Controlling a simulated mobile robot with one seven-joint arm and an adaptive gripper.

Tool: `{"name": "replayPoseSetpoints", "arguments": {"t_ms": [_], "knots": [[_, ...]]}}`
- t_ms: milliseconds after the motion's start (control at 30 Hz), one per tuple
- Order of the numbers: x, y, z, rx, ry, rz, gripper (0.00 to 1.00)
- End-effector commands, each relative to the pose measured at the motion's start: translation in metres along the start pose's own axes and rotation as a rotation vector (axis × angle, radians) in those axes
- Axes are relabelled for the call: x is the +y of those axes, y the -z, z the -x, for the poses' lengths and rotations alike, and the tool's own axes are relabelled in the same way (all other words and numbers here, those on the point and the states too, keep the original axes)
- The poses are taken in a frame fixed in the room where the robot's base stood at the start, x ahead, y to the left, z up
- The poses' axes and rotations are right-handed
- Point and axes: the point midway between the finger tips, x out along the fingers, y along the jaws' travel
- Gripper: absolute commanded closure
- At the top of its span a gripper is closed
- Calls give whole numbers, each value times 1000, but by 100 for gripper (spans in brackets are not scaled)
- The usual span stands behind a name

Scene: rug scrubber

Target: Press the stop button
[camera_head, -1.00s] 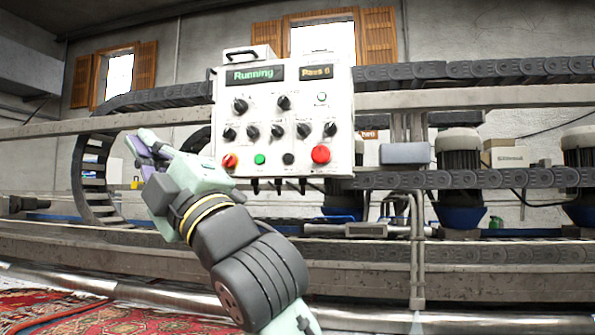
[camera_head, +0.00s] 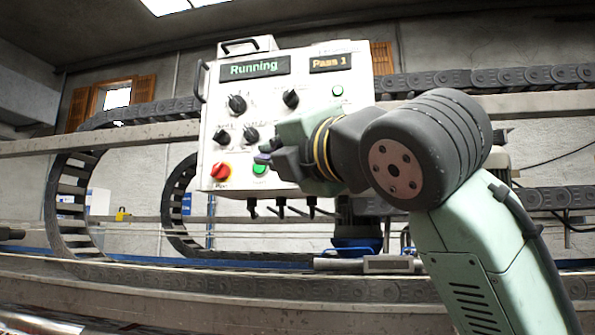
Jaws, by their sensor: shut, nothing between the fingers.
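The white control panel (camera_head: 228,115) hangs in the middle of the head view, and its display (camera_head: 254,68) reads "Running". A green button (camera_head: 259,169) is on its lower row, with a red knob (camera_head: 220,170) on a yellow base to its left. My gripper (camera_head: 265,153) is shut and empty, pointing left in front of the panel, with its fingertips just above the green button in the picture. Whether it touches the panel I cannot tell. The big red button at the panel's lower right is hidden behind my gripper and wrist.
Several black knobs (camera_head: 237,104) sit above the lower row, and a small green light (camera_head: 337,90) is at the upper right. A second display (camera_head: 331,63) reads "Pass 1". Metal rails (camera_head: 110,142) and black cable chains (camera_head: 70,205) run behind the panel.

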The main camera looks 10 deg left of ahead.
Motion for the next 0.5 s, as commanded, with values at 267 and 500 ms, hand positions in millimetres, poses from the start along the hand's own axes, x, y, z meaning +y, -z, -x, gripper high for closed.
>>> {"name": "replayPoseSetpoints", "arguments": {"t_ms": [267, 500], "knots": [[-1, -1, -1, 0, -1, -2, 100], [-12, -12, -16, 1, 0, -6, 100]]}}
